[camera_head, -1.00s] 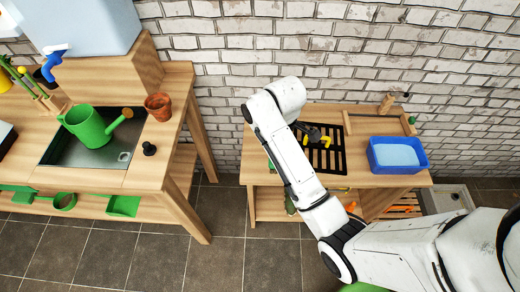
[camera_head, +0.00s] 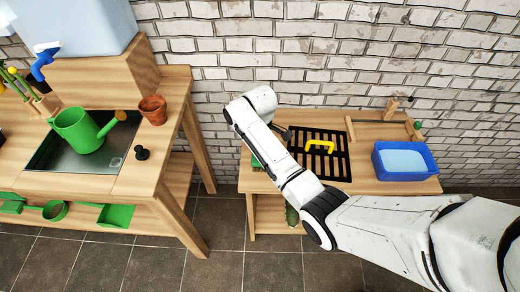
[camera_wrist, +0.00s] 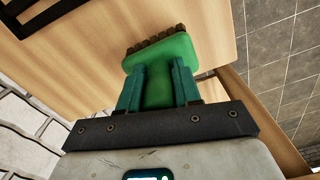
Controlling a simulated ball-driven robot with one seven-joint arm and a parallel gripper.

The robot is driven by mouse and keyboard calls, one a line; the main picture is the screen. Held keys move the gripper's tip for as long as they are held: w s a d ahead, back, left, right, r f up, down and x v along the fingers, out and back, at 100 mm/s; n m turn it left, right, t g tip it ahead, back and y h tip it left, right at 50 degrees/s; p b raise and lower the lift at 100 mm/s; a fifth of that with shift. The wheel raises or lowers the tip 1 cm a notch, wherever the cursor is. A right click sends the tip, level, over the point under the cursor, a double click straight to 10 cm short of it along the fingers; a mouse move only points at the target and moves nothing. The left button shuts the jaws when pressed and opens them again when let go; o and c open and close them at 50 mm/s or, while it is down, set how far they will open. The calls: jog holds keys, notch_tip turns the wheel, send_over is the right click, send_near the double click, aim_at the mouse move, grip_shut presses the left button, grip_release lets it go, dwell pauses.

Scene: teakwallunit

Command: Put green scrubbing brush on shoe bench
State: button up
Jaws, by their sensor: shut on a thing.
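The green scrubbing brush (camera_wrist: 178,48), with brown bristles along its far edge, is between the teal fingers of my gripper (camera_wrist: 157,75) in the wrist view. My gripper is shut on its handle. In the head view my arm hides most of the gripper; a bit of green (camera_head: 256,163) shows beside it at the left end of the wooden bench (camera_head: 372,184). The wrist view shows the bench's wooden top (camera_wrist: 85,75) behind the brush, with its edge close by. I cannot tell whether the brush touches the wood.
A black grate (camera_head: 332,165) with a yellow-handled item (camera_head: 320,145) and a blue tub (camera_head: 404,160) occupy the bench top. A wooden sink unit (camera_head: 150,180) with a green watering can (camera_head: 80,130) stands left, across a floor gap. A brick wall is behind.

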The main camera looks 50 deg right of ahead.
jog(key=shift+f, duration=0.4)
jog(key=shift+f, duration=0.1)
jog(key=o, duration=1)
notch_tip(320, 180, up, 12)
jog(key=shift+r+p, duration=0.1)
jog(key=shift+p, duration=0.55)
jog(key=s+a+f+m, duration=0.2)
jog(key=s+a+f, duration=0.2)
jog(key=s+a, duration=0.4)
jog(key=s+a+f+m, duration=0.2)
jog(key=s+a+f, duration=0.35)
jog(key=s, duration=0.45)
jog(key=shift+m+t, duration=0.5)
jog(key=shift+m, duration=0.1)
jog(key=s, duration=0.2)
jog(key=s+a+r, duration=0.1)
jog(key=s, duration=0.2)
jog(key=s+r, duration=0.1)
jog(key=s, duration=0.2)
jog(key=shift+s+a+r, duration=0.1)
jog(key=shift+a+r, duration=0.05)
jog(key=shift+a, duration=0.1)
